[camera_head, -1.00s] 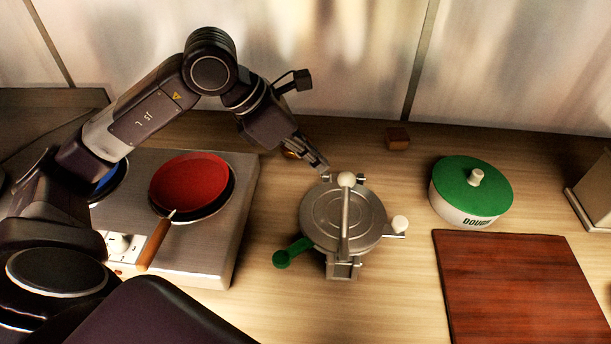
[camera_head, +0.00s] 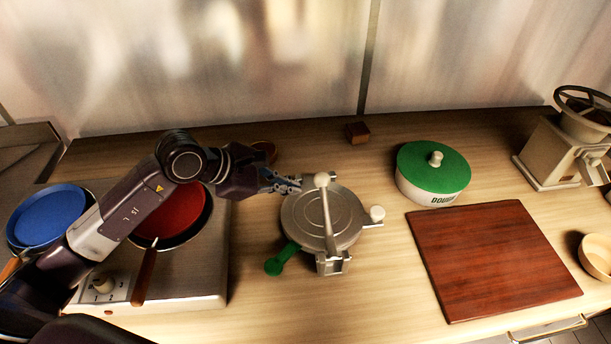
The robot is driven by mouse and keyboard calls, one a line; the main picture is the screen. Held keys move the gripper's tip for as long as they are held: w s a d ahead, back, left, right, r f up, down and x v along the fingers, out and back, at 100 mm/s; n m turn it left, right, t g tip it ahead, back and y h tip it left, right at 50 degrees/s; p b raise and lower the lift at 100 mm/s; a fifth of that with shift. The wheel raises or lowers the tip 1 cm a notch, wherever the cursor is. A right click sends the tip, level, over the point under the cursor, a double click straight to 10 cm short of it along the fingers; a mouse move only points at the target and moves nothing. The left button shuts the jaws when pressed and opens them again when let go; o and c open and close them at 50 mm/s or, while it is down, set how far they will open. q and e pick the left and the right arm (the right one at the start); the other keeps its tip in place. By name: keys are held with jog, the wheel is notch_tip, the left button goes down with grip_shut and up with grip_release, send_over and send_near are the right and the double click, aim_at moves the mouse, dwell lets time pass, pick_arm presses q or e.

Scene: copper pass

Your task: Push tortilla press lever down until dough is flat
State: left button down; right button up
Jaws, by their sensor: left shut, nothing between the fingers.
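The round metal tortilla press (camera_head: 300,222) stands on the wooden counter with its top plate lying closed. Its lever (camera_head: 328,222) lies across the plate, with a white knob (camera_head: 321,180) at the far end. A second white knob (camera_head: 376,213) sticks out at the right, and a green handle (camera_head: 281,260) at the lower left. No dough is visible; the plate hides what is under it. My left gripper (camera_head: 296,184) is shut and empty at the far left rim of the press, left of the lever knob. I cannot tell if it touches the press. My right gripper is not in view.
A stove (camera_head: 190,285) with a red pan (camera_head: 178,212) and a blue pan (camera_head: 45,218) stands left. A green-lidded dough pot (camera_head: 432,175), a dark red board (camera_head: 490,260), a grinder (camera_head: 555,150) and a bowl (camera_head: 597,256) are right.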

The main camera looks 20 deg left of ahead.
aim_at(327, 212)
pick_arm(q)
jog(key=shift+p+x, duration=0.3)
jog(key=shift+x, duration=0.65)
jog(key=shift+w+d+r+p, duration=0.1)
jog(key=shift+d+r+p, duration=0.75)
jog(key=shift+p, duration=0.05)
jog(key=shift+d+r+p, duration=0.4)
jog(key=shift+r, duration=0.05)
jog(key=shift+d+r, duration=0.1)
jog(key=shift+s+d+r+b, duration=0.2)
jog(key=shift+s+r+b, duration=0.15)
jog(key=shift+b, duration=0.25)
jog(key=shift+r, duration=0.35)
